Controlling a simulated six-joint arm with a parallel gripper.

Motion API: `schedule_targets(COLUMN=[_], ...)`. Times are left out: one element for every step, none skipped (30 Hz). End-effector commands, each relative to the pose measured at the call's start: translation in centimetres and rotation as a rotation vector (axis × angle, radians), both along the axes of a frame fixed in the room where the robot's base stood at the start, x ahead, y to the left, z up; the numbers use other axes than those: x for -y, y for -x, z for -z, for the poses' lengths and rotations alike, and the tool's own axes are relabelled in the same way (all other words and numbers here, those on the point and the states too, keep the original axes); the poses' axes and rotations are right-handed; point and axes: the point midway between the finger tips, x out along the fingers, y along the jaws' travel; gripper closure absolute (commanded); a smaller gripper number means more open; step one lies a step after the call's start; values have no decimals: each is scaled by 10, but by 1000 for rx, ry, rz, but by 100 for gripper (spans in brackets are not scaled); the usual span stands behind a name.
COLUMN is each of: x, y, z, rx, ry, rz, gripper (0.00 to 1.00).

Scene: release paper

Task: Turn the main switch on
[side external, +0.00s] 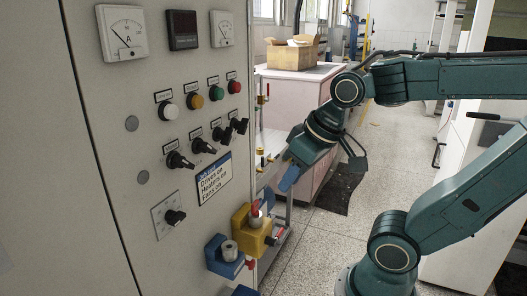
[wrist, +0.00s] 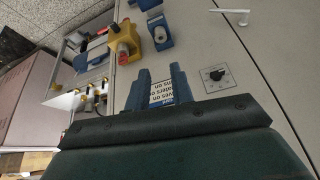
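A black rotary knob on a square pale plate (side external: 174,217) sits low on the grey panel and looks like the main switch. Its marking is too small to read. The knob also shows in the wrist view (wrist: 216,75), right of my fingers. My gripper (side external: 289,179) is in the air to the right of the panel, apart from the knob and at about label height. In the wrist view my two blue fingers (wrist: 161,82) stand apart with only the panel label visible between them. My gripper is open and empty.
Several black selector knobs (side external: 203,146) and coloured buttons (side external: 216,93) sit above a label (side external: 214,180). A yellow box with a red-topped button (side external: 250,229) and a blue box (side external: 228,257) stick out near the panel's lower right edge. A pink cabinet (side external: 300,125) stands behind.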

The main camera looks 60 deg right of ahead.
Motion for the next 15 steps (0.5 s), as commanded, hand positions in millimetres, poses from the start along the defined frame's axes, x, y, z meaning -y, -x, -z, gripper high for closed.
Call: schedule_targets(x=[6,8,13,17,20,26,30,34,40,44,49,55,59,64,71], y=[-7,-11,-17,-21,-26,-31,-35,-39,-44,-48,-52,-56,-59,-62,-67], z=[4,6,9,11,14,18,21,24,28,31,34,39,43,47,53], rx=[-16,-22,-29,-36,-41,-50,-56,-60,-68,-72,-78,-85,-89,-95,-101], ry=[-13,-21,-33,-42,-52,-65,-74,-84,-96,-105,-116,-129,-140,-149,-162], rz=[43,68,105,133,162,200,228,258,296,325,353,392,421,450,488], gripper=[77,77,77,77,77,77,77,77,77,77,77,77,77,77,77])
